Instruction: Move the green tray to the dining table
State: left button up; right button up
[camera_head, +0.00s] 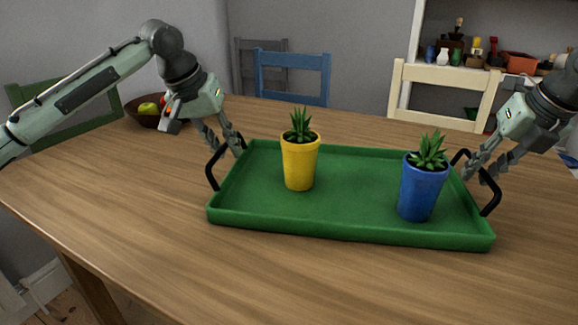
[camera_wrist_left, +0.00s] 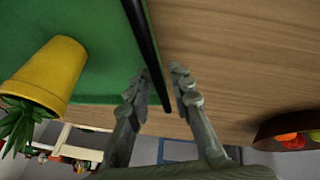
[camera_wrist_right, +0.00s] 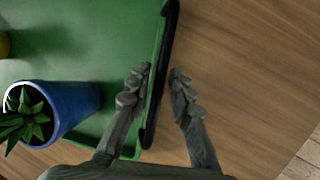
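The green tray (camera_head: 350,215) lies on the wooden dining table (camera_head: 140,215) in the head view, with a black handle at each short end. A yellow pot (camera_head: 299,165) with a spiky plant stands on its left half, and a blue pot (camera_head: 422,190) with a similar plant on its right half. My left gripper (camera_head: 229,147) is at the left handle (camera_wrist_left: 152,55); its fingers stand apart on either side of it. My right gripper (camera_head: 481,172) is at the right handle (camera_wrist_right: 160,85), with its fingers apart on either side of it.
A bowl of fruit (camera_head: 143,117) stands on the table behind my left arm. Green (camera_head: 75,132), blue (camera_head: 292,75) and cream (camera_head: 443,88) chairs stand around the table. A shelf with pots and vases (camera_head: 470,50) is at the back right. The table in front of the tray is clear.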

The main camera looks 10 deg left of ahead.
pick_arm(q)
jog(key=shift+o, duration=0.4)
pick_arm(e)
jog(key=shift+o, duration=0.4)
pick_arm(q)
jog(key=shift+r, duration=0.1)
jog(key=shift+s+r, duration=0.1)
jog(key=shift+r, duration=0.2)
pick_arm(e)
jog(key=shift+r, duration=0.25)
pick_arm(q)
jog(key=v, duration=1.1)
pick_arm(e)
jog(key=v, duration=1.1)
jog(key=shift+s+r, duration=0.2)
jog(key=shift+r, duration=0.05)
pick_arm(q)
jog(key=shift+s, duration=0.1)
pick_arm(e)
jog(key=shift+d, duration=0.15)
